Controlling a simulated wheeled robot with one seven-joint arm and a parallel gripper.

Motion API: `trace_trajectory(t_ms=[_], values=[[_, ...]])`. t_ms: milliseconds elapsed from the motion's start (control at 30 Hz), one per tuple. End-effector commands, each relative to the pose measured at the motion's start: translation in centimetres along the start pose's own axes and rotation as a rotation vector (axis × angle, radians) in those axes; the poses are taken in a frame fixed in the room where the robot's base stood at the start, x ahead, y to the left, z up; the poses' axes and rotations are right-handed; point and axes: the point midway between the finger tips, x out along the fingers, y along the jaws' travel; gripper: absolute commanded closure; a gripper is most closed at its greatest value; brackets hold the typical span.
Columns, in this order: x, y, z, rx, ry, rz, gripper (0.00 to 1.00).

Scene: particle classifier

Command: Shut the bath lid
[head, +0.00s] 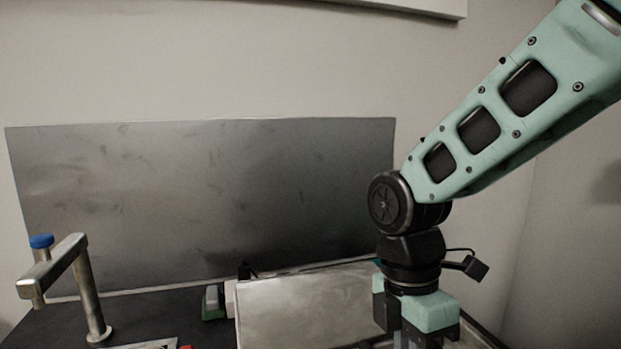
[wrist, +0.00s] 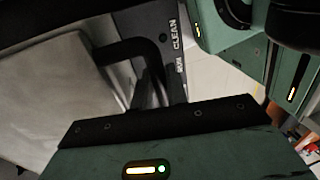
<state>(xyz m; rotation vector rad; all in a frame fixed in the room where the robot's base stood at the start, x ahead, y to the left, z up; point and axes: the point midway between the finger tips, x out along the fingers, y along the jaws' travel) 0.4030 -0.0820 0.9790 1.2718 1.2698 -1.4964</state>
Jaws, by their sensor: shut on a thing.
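The silver-grey bath lid (head: 305,305) is at the bottom centre of the head view, left of my gripper (head: 420,328). Its lower part is cut off, and I cannot tell how far open it is. In the wrist view the lid (wrist: 55,100) fills the left side, with a black bar handle (wrist: 135,50) beside it. My gripper points down at the lid's right side, its fingertips mostly out of the head view. It is shut on what looks like the handle; the contact is partly hidden by the large green finger in the wrist view.
A bent metal tap (head: 85,285) with a blue cap stands at the left. A metal panel (head: 210,200) rises behind the dark bench. A small green and white item (head: 213,303) sits left of the lid. A dark panel marked CLEAN (wrist: 172,30) lies beside the handle.

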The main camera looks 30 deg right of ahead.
Motion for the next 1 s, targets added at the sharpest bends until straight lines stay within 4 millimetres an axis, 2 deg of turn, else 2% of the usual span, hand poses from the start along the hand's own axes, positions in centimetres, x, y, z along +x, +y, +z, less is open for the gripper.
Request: trace_trajectory(t_ms=[900,933,1000], values=[[0.92,-0.02,0.05,0.0,-0.002,-0.007,0.96],[0.92,-0.02,0.05,0.0,-0.002,-0.007,0.8],[0.9,0.0,0.05,0.0,-0.002,-0.006,0.64]])
